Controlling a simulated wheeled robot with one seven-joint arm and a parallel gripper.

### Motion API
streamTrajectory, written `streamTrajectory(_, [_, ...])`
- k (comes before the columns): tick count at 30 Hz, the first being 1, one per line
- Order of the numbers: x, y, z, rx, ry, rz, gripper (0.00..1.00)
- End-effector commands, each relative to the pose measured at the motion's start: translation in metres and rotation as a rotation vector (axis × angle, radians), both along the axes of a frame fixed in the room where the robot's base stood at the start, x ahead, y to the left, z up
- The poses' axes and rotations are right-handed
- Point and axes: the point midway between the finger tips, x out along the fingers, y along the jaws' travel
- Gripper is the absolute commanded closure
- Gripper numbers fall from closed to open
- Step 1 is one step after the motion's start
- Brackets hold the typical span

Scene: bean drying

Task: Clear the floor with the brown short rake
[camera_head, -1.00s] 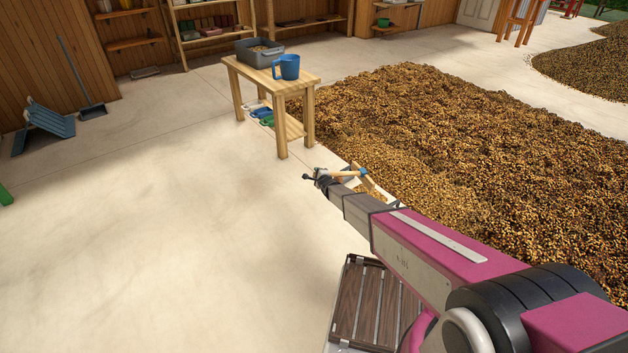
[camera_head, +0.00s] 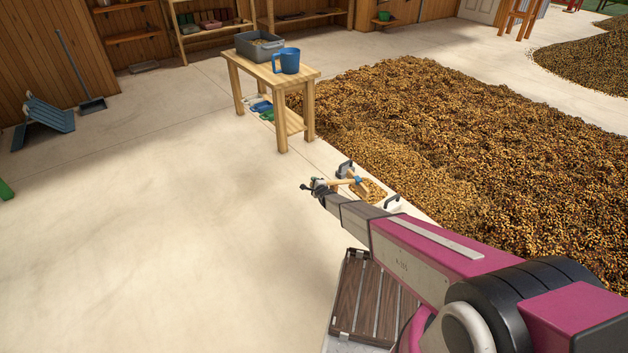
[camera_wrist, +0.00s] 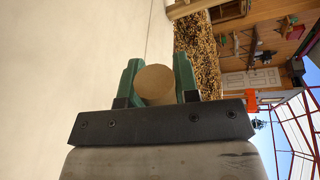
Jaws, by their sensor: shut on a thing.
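My gripper (camera_head: 322,187) is at the end of my arm, low near the edge of the bean bed. In the wrist view its two green fingers (camera_wrist: 157,82) are shut on a round wooden handle, seen end-on (camera_wrist: 153,85). My arm partly hides that pan. The pale floor (camera_head: 160,220) is open to the left.
A wooden table (camera_head: 265,75) with a blue mug (camera_head: 286,61) and a grey bin (camera_head: 259,46) stands beyond the gripper. The big bean bed (camera_head: 460,140) fills the right. A slatted wooden crate (camera_head: 365,300) is below my arm. A long-handled dustpan (camera_head: 92,104) stands by the wall.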

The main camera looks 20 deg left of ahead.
Motion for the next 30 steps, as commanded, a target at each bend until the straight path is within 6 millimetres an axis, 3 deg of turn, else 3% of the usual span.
streamTrajectory(18, [0.001, 0.001, -0.064, -0.002, -0.002, 0.001, 1.00])
streamTrajectory(30, [0.000, 0.000, -0.076, -0.002, -0.001, 0.000, 1.00])
